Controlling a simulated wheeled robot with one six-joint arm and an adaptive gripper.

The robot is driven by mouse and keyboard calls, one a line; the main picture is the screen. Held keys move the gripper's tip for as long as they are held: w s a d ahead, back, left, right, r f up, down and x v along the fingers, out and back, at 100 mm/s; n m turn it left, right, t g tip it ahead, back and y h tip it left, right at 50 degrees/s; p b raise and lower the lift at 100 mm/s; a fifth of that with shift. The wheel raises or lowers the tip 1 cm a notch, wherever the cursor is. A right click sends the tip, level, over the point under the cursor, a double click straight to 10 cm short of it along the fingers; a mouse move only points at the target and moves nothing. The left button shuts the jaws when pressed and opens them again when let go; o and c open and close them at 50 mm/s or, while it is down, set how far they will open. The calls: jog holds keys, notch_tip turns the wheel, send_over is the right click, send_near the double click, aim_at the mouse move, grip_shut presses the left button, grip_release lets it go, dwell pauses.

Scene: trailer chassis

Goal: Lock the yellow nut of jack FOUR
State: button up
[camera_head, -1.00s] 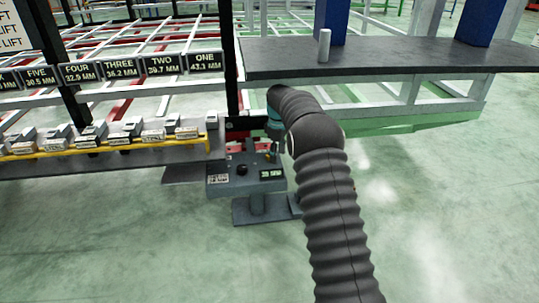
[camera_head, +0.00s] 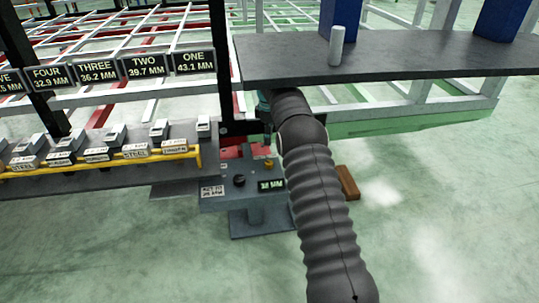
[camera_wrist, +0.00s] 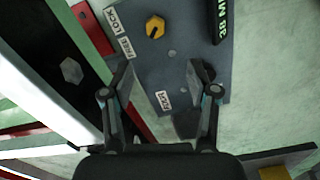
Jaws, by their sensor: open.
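A yellow nut (camera_wrist: 155,27) sits on a grey jack panel (camera_wrist: 185,50) in the wrist view, beside a FREE/LOCK label (camera_wrist: 119,30). It also shows small in the head view (camera_head: 268,163), on the jack panel beside my arm. The panel's display (camera_wrist: 219,18) reads 38 MM. My gripper (camera_wrist: 160,75) is open and empty, its two fingers apart over the panel. The nut lies ahead of the fingertips, between their lines, and is not touched.
A sign reading FOUR 32.9 MM (camera_head: 49,77) hangs among other number signs on the left. A dark shelf (camera_head: 400,62) with a grey cylinder (camera_head: 336,45) spans above the jack. A yellow rail (camera_head: 100,160) fronts a row of labelled blocks. A brown block (camera_head: 347,182) lies on the floor.

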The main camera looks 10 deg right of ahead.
aim_at(269, 163)
jog(key=f, duration=0.4)
jog(key=f+b, duration=0.1)
jog(key=f, duration=0.8)
jog(key=shift+w+d+f+b, duration=0.1)
jog(key=shift+w+f+b, duration=0.2)
jog(key=shift+w+f, duration=0.1)
grip_shut()
